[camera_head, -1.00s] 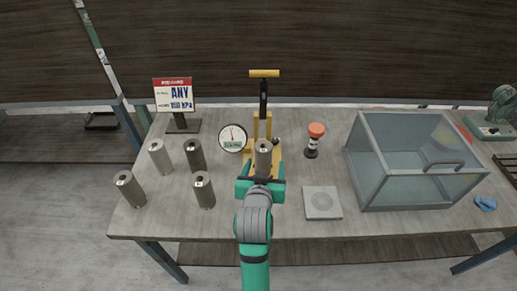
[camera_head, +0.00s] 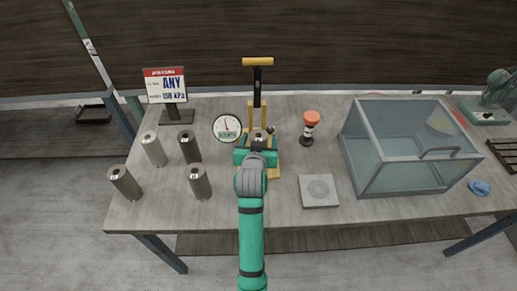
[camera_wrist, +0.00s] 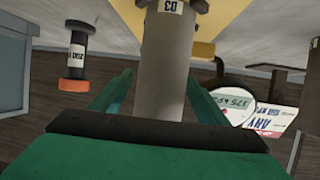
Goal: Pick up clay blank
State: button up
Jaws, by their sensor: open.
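A grey cylinder marked 03 or D3 (camera_wrist: 162,70), likely a clay blank, stands on the yellow press (camera_head: 273,172). In the head view only its top (camera_head: 259,138) shows well. My gripper (camera_head: 257,148) is open at the press, its green fingers one on each side of the cylinder. In the wrist view the cylinder lies between the fingers of my gripper (camera_wrist: 158,92); I cannot tell whether they touch it. Several similar cylinders stand at the left of the table: a pale one (camera_head: 154,150), a dark one (camera_head: 189,147) and two nearer the front (camera_head: 125,183) (camera_head: 199,182).
A round gauge (camera_head: 227,129) is left of the press, and a sign (camera_head: 165,85) stands behind the cylinders. An orange-topped tool (camera_head: 310,128), a square plate (camera_head: 318,191) and a glass-walled box (camera_head: 405,150) stand to the right.

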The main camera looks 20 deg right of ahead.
jog(key=shift+w+d+f, duration=0.2)
jog(key=shift+w+d, duration=0.05)
jog(key=shift+w, duration=0.3)
jog(key=c, duration=1.3)
grip_shut()
jog(key=shift+r, duration=0.2)
